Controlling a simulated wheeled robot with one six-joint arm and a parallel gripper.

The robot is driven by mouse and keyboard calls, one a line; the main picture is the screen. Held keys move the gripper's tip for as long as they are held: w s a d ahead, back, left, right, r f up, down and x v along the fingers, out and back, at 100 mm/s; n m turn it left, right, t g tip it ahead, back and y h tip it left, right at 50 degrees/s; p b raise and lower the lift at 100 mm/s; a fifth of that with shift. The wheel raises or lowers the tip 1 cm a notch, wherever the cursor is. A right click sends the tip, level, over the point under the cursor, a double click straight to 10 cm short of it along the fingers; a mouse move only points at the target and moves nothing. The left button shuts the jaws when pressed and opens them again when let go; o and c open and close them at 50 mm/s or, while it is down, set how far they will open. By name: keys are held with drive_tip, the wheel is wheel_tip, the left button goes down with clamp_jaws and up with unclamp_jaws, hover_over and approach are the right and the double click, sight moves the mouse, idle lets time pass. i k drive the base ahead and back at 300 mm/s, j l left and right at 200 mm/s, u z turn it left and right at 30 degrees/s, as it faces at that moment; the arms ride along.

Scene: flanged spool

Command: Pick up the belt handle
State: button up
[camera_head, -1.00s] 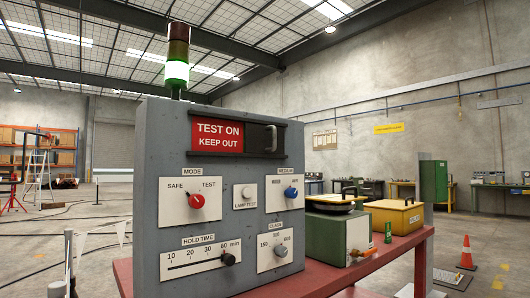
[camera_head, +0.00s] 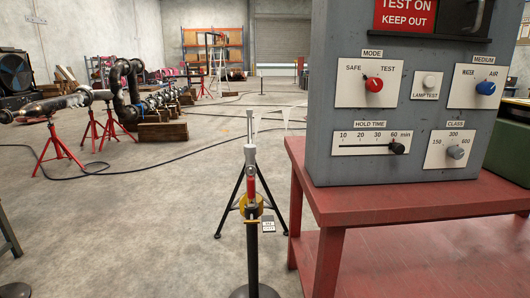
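I cannot make out the belt handle for certain. A black post (camera_head: 253,255) on a round base stands on the floor left of the red bench. A small tag (camera_head: 268,224) hangs beside the yellow part. Dark splayed legs (camera_head: 233,205) show behind the post. Which of these parts join is hard to tell. My gripper is not in view.
A red bench (camera_head: 420,205) carrying a grey control panel (camera_head: 405,110) fills the right side. Pipework (camera_head: 125,95) on red stands (camera_head: 58,150) is at the left, with a black hose (camera_head: 120,176) on the floor. Bare concrete floor (camera_head: 130,230) lies left of the post.

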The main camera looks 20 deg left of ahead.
sight(250, 180)
drive_tip(key=u, duration=1.2)
